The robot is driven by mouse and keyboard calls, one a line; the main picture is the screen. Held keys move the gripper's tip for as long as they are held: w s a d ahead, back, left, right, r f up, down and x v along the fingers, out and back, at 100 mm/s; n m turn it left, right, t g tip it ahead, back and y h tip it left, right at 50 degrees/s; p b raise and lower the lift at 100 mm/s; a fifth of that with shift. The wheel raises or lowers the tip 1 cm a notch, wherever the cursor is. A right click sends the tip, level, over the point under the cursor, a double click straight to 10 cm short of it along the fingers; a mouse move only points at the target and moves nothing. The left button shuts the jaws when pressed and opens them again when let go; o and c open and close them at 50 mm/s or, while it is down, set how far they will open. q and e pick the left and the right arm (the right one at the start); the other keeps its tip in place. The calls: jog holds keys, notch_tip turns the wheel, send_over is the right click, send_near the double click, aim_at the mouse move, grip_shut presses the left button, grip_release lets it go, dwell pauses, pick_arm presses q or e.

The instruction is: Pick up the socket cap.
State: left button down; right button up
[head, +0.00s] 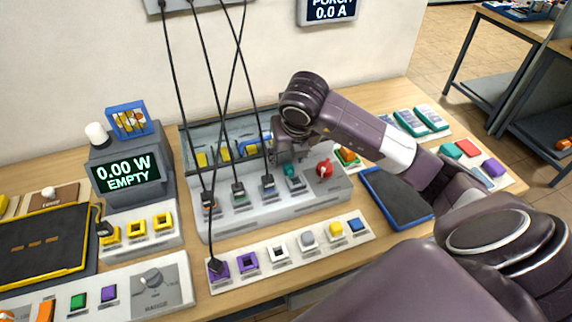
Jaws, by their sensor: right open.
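What looks like the socket cap is a small teal piece (291,170) on the fourth socket of the grey charging panel (222,222), left of a red knob. My right gripper (284,155) points down just above and behind it, very close to it. The gripper is open; its fingers are partly hidden by the wrist, and I cannot tell whether they touch the cap. My left gripper is not in view.
Black cables (190,100) hang down to plugs in the other sockets, left of my gripper. A red knob (324,168) stands close on the right. A dark blue tray (397,198) lies farther right. In front is a white strip (290,252) with coloured sockets.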

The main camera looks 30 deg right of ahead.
aim_at(288, 165)
jog(key=f+p, duration=0.2)
jog(key=shift+w+d+f, duration=0.1)
jog(key=shift+d+f, duration=0.3)
jog(key=x, duration=0.2)
jog(key=shift+w+f, duration=0.25)
jog(key=c, duration=1)
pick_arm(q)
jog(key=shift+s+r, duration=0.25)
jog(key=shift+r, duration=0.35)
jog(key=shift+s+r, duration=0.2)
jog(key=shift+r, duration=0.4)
pick_arm(e)
jog(key=shift+c, duration=0.2)
jog(key=shift+r, duration=0.15)
